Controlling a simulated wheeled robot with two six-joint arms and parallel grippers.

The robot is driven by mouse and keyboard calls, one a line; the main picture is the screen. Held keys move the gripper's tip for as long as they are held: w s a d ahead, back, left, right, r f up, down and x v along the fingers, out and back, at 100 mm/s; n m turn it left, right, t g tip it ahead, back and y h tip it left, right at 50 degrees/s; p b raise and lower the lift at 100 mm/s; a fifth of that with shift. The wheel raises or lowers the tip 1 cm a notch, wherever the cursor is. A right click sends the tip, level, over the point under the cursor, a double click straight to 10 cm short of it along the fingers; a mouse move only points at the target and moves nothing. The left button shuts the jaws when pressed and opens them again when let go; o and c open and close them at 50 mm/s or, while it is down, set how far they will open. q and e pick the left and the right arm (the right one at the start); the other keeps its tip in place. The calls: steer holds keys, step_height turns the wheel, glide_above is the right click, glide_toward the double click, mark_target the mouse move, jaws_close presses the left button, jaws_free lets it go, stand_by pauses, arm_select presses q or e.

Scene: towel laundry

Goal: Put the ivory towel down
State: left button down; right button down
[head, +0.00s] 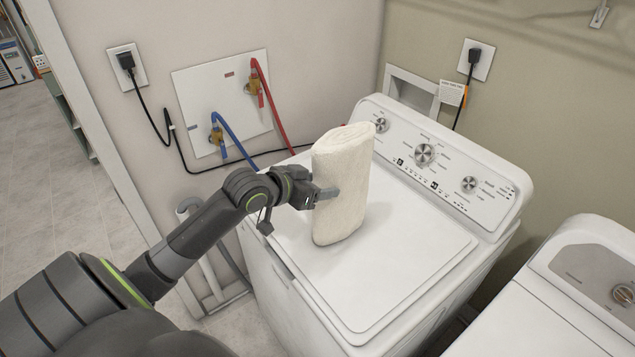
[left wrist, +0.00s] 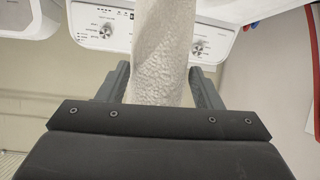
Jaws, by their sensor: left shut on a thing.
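The ivory towel (head: 343,180) is a rolled or folded bundle, standing upright over the white washer's lid (head: 400,270). Whether its lower end touches the lid or hangs just above it I cannot tell. My left gripper (head: 328,193) comes in from the left and is shut on the towel near its middle. In the left wrist view the towel (left wrist: 162,55) fills the space between the two fingers of my left gripper (left wrist: 160,88). My right gripper is in neither view.
The washer's control panel (head: 440,160) with knobs rises behind the lid. A second white machine (head: 590,290) stands at the right. Red and blue hoses and a black cord run along the wall at the left. The lid is bare in front and to the right of the towel.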

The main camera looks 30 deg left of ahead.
arm_select(q)
steer(key=shift+f, duration=0.1)
steer(key=shift+c, duration=2.1)
jaws_free()
steer(key=p+v, duration=0.1)
steer(key=v, duration=1.1)
